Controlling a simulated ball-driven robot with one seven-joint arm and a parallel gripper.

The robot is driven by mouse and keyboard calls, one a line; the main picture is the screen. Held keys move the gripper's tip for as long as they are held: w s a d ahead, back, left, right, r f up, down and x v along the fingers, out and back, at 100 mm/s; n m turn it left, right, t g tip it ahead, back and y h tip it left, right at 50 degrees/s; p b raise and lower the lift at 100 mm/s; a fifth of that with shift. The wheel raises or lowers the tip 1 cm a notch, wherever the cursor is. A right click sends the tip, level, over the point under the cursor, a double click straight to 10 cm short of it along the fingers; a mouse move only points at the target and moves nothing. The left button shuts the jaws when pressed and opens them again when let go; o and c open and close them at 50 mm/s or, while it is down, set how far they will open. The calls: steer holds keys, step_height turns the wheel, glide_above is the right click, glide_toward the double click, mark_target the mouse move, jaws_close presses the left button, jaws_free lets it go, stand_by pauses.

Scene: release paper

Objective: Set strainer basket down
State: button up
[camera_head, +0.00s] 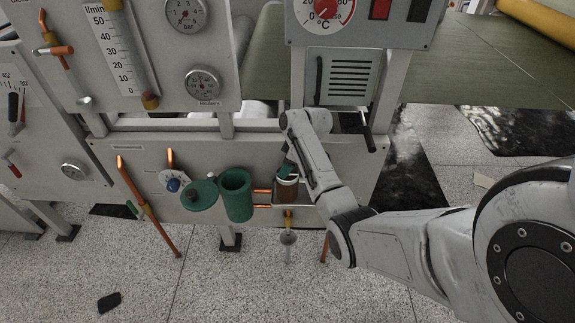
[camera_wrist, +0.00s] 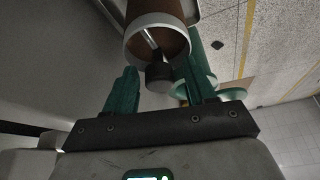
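The strainer basket looks like a brown cylinder with a white rim (camera_head: 287,181), low on the panel front. In the wrist view the basket (camera_wrist: 158,22) shows its open end, with a thin rod and dark knob (camera_wrist: 159,76) sticking out. My gripper (camera_head: 286,171) is at the basket's top. In the wrist view the green fingers of my gripper (camera_wrist: 160,80) are spread, one on each side of the knob, with a narrow gap visible at least on the left. The basket appears to stand on a small ledge (camera_head: 300,206); its underside contact is hidden.
A green open-topped housing (camera_head: 238,197) stands left of the basket, with a round green lid (camera_head: 199,195) beside it. Copper pipes (camera_head: 148,205) and a blue-knobbed dial (camera_head: 173,184) are further left. The floor in front is mostly clear.

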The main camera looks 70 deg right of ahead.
steer(key=shift+r, duration=0.1)
steer(key=a+v, duration=0.1)
steer(key=v, duration=1.1)
steer(key=a+f+g, duration=0.1)
steer(key=a+f, duration=0.4)
steer(key=a, duration=0.5)
steer(key=a+f+g, duration=0.1)
steer(key=a+f, duration=0.4)
steer(key=a, duration=0.5)
steer(key=s+a+m+g, duration=0.1)
steer(key=s+a+m, duration=0.1)
steer(key=s+a, duration=1.2)
steer(key=shift+a+f+h, duration=0.15)
steer(key=shift+f+h, duration=0.25)
steer(key=shift+f, duration=0.05)
steer(key=shift+s, duration=0.1)
